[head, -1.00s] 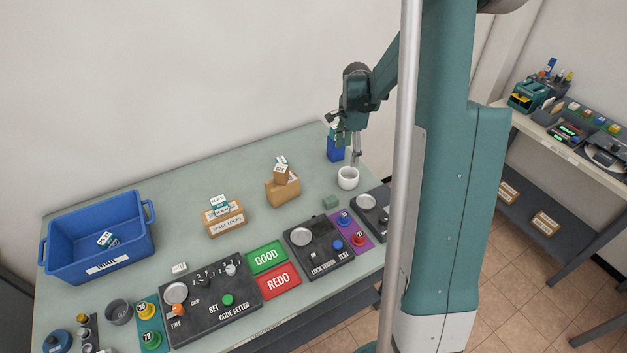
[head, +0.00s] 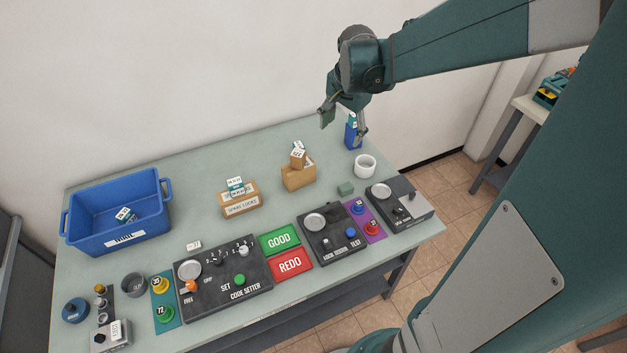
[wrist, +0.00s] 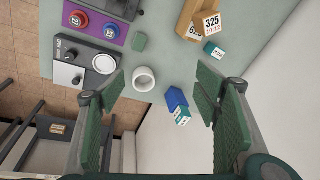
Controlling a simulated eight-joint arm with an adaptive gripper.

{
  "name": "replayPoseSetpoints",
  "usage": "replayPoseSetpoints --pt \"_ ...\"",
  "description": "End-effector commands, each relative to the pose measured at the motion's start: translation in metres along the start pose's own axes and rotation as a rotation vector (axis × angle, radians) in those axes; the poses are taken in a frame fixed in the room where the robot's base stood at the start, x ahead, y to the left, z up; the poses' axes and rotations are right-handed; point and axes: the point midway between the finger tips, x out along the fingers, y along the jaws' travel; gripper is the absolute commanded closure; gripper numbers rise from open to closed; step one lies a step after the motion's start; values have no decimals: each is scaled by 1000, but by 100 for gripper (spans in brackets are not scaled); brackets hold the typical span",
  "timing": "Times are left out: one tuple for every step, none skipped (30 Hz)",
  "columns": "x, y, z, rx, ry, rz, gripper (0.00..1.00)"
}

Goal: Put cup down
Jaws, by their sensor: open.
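The white cup (head: 365,166) stands upright on the green table (head: 262,210) near its back right edge. It also shows in the wrist view (wrist: 144,79), below and between my fingers. My gripper (head: 344,126) is open and empty, above and a little left of the cup, apart from it. In the wrist view both finger pads of my gripper (wrist: 160,108) are spread wide with nothing held.
A blue box (head: 352,136) with labelled tags stands just behind the cup. A green block (head: 345,189) and a dark panel (head: 399,205) lie in front of it. A cardboard box (head: 298,177) stands to its left. A blue bin (head: 118,211) is far left.

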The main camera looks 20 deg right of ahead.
Motion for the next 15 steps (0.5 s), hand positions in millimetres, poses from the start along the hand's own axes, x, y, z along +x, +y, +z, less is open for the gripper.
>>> replayPoseSetpoints --pt "-8 1 10 -33 5 -10 38" --pt "-12 2 14 -53 9 -15 38" --pt "-17 2 20 -79 14 -23 38" --pt "-21 3 25 -100 18 -30 38" --pt "-25 4 30 -120 22 -35 38" --pt "-30 5 36 -147 27 -43 38" --pt "-33 5 41 -167 31 -48 38" --pt "-37 6 45 -186 35 -55 38" --pt "-41 8 52 -214 41 -62 38" --pt "-45 9 56 -233 45 -67 38" --pt "-48 10 61 -254 49 -73 38" --pt "-52 11 67 -280 56 -81 38" --pt "-55 13 72 -301 60 -86 38" --pt "-58 14 76 -319 64 -92 38" --pt "-62 16 82 -347 70 -99 38"
